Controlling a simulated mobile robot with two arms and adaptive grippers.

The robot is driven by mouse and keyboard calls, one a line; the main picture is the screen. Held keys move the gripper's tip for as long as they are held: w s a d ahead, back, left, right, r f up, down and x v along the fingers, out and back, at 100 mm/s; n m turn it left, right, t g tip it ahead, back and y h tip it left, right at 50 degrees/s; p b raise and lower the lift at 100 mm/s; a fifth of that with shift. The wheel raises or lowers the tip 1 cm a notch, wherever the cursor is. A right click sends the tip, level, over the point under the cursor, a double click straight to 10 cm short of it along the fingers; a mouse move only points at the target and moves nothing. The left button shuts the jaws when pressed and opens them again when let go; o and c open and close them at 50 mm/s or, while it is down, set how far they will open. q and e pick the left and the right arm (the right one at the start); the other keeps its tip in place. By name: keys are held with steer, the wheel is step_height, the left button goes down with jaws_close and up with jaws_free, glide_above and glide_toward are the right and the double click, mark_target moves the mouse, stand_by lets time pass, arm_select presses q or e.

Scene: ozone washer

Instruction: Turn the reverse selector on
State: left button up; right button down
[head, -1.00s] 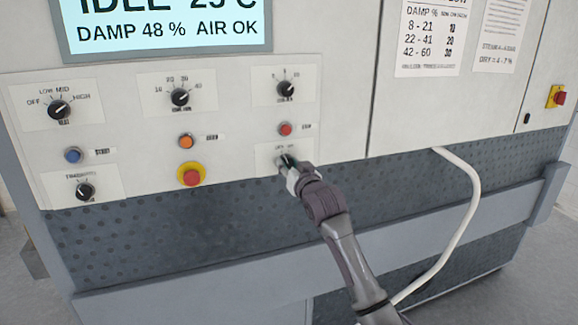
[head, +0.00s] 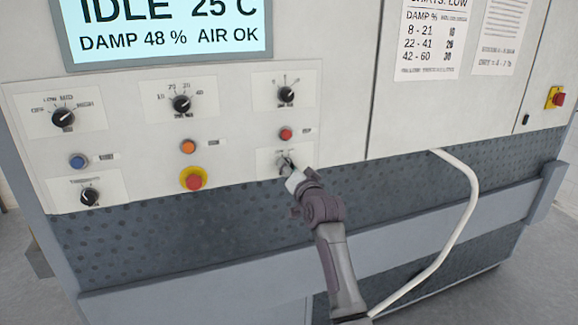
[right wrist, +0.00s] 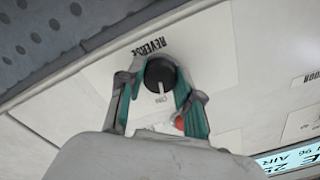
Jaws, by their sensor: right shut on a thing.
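The reverse selector is a round black knob (right wrist: 160,74) on a white plate marked REVERSE, on the machine's front panel. In the right wrist view its white pointer line points down the picture, toward a small label that is hard to read. My right gripper (right wrist: 158,84) has one teal-padded finger on each side of the knob and is shut on it. My left gripper is not in view.
A red button (head: 286,134) sits just above the selector plate, and another dial (head: 286,94) above that. A red stop button on yellow (head: 193,179) is to the left. The display (head: 165,28) reads IDLE. A pale hose (head: 468,190) hangs at right.

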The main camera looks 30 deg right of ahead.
steer(key=shift+m, duration=0.6)
steer(key=c, duration=0.8)
jaws_free()
steer(key=shift+o, duration=0.2)
steer(key=v, duration=1.2)
